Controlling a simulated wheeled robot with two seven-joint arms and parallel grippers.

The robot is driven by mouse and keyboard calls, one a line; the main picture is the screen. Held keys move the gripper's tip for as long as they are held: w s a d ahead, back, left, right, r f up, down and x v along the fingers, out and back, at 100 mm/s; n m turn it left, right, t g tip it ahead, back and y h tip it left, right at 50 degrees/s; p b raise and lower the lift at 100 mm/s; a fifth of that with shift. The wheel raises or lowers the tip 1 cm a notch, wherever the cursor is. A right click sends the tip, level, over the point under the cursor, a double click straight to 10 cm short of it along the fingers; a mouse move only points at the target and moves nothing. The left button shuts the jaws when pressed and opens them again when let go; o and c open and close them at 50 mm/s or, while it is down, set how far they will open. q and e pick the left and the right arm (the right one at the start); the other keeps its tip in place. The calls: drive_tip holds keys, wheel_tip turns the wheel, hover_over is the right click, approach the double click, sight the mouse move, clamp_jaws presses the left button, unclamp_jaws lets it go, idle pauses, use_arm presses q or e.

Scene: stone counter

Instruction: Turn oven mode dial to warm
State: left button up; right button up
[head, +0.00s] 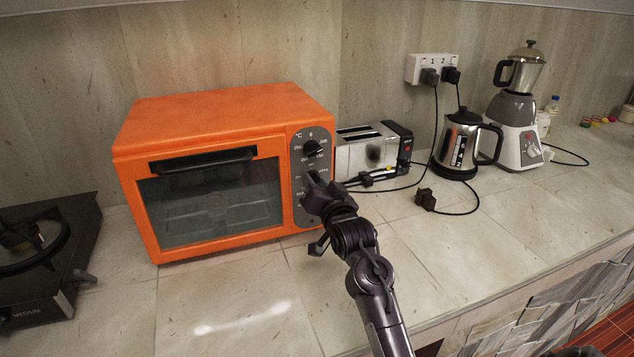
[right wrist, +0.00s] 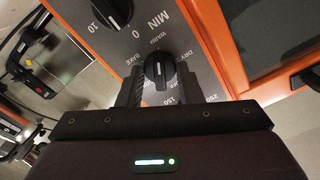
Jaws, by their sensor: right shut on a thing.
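The orange oven (head: 190,110) stands on the counter, with its grey control panel (head: 296,168) right of the glass door. The black mode dial (right wrist: 158,72) shows in the right wrist view, with small labels around it including WARM, DRY and BAKE. A white pointer line runs along its grip; the exact label it points to is hard to tell. My right gripper (head: 316,188) is at the middle of the panel in the head view and hides the mode dial there. Its fingers (right wrist: 158,92) are shut on the dial, one on each side. My left gripper is not in view.
Another dial (head: 312,148) sits above my right gripper; a timer dial (right wrist: 113,10) shows in the wrist view. A toaster (head: 365,150), a kettle (head: 458,145) and a blender (head: 516,120) stand to the right. A stove (head: 45,260) is at left. The counter in front is clear.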

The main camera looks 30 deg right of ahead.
drive_tip(key=shift+f, duration=0.15)
drive_tip(key=o, duration=1)
drive_tip(key=shift+c, duration=0.2)
drive_tip(key=b+v, duration=0.1)
drive_tip(key=v, duration=0.6)
drive_tip(key=shift+s+b, duration=0.35)
drive_tip(key=shift+s, duration=0.05)
drive_tip(key=shift+a, duration=0.1)
